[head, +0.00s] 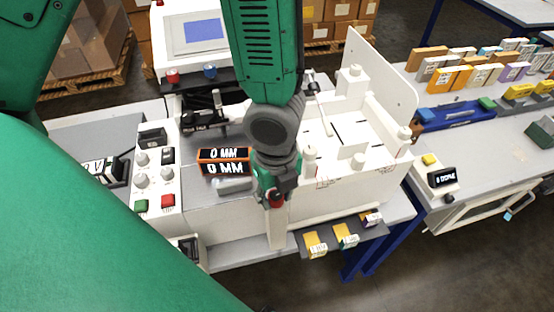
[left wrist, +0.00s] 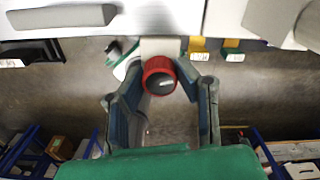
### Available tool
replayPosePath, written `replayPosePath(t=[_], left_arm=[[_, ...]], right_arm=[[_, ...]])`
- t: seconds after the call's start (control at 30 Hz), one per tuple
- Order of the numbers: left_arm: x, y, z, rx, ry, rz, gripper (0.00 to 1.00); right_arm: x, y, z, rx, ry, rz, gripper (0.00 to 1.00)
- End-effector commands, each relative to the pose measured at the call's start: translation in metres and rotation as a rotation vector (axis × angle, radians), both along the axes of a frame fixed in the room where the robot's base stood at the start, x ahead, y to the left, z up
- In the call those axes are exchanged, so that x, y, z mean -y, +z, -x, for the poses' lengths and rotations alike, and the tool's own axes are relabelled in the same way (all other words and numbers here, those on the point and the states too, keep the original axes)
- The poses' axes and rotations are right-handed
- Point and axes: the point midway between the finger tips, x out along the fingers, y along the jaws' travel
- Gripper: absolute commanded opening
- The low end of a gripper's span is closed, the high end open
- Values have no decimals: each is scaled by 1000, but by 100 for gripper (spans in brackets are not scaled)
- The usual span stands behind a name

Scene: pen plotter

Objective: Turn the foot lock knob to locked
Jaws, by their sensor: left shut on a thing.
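The foot lock knob (head: 276,202) is a red knob at the top of a white post, low on the front of the white plotter (head: 345,180). It also shows in the left wrist view (left wrist: 159,76) as a red ring with a dark centre. My left gripper (head: 274,192) reaches down over the knob and is shut on it, with one finger on each side in the wrist view. The gripper and wrist cover part of the knob in the head view. I cannot make out its lock marking. My right gripper is not in view.
An orange-framed display (head: 224,161) reading 0 MM stands left of my wrist. A control panel (head: 155,180) with knobs and green and red buttons is further left. A dark shelf (head: 328,246) with small yellow-and-white boxes juts out right of the post. The floor in front is clear.

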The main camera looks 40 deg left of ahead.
Motion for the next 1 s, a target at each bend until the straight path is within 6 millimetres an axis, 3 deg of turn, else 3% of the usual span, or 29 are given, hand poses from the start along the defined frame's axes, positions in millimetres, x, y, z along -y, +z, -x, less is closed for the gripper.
replayPosePath(t=[0.4,1.0], left_arm=[[0,2,-4,9,-203,0,0],[0,2,-5,11,-236,1,0]], right_arm=[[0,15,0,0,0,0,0],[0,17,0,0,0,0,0]])
